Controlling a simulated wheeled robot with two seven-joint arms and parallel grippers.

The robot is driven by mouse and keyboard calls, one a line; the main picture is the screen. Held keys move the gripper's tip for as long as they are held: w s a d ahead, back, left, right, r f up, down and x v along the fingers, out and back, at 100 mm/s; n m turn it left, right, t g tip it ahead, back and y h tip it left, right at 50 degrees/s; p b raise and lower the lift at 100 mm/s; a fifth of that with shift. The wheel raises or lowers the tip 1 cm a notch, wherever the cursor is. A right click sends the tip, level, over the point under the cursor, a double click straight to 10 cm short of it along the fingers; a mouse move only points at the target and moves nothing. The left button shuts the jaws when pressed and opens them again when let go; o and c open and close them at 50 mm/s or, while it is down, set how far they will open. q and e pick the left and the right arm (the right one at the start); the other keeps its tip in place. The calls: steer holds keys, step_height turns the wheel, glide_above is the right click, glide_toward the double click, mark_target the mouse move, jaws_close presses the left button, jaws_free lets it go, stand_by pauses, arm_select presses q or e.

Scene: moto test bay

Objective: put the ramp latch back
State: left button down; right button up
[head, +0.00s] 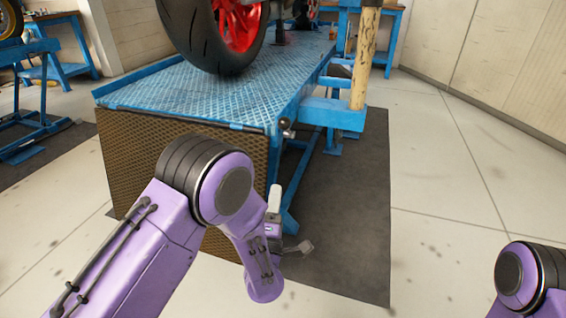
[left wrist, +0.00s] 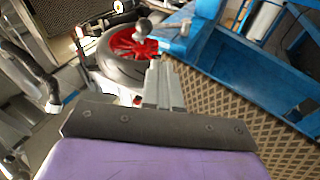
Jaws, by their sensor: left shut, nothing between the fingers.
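The ramp latch appears to be the small dark lever with a round knob (head: 286,126) at the near right corner of the blue lift table. In the left wrist view a grey ball knob (left wrist: 142,25) shows just beyond the fingertips. My left gripper (head: 274,192) points up below that corner, in front of the right edge of the brown mesh ramp panel (head: 135,160). Its fingers (left wrist: 158,70) are shut and empty, and look apart from the knob. How the latch is seated cannot be told. My right gripper is out of view.
A motorcycle wheel with a red rim (head: 240,25) stands on the blue lift table (head: 190,97). A wooden-handled tool (head: 364,60) stands upright at the table's right side. A dark mat (head: 350,220) lies below. The floor to the right is clear.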

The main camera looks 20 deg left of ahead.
mark_target(283, 129)
arm_select(q)
steer(key=w+a+r+n+y, duration=0.1)
steer(key=w+r+n, duration=0.1)
steer(key=w+r, duration=0.7)
steer(key=w, duration=0.3)
steer(key=shift+a+t+p, duration=0.35)
steer(key=shift+a+t, duration=0.05)
steer(key=shift+r, duration=0.1)
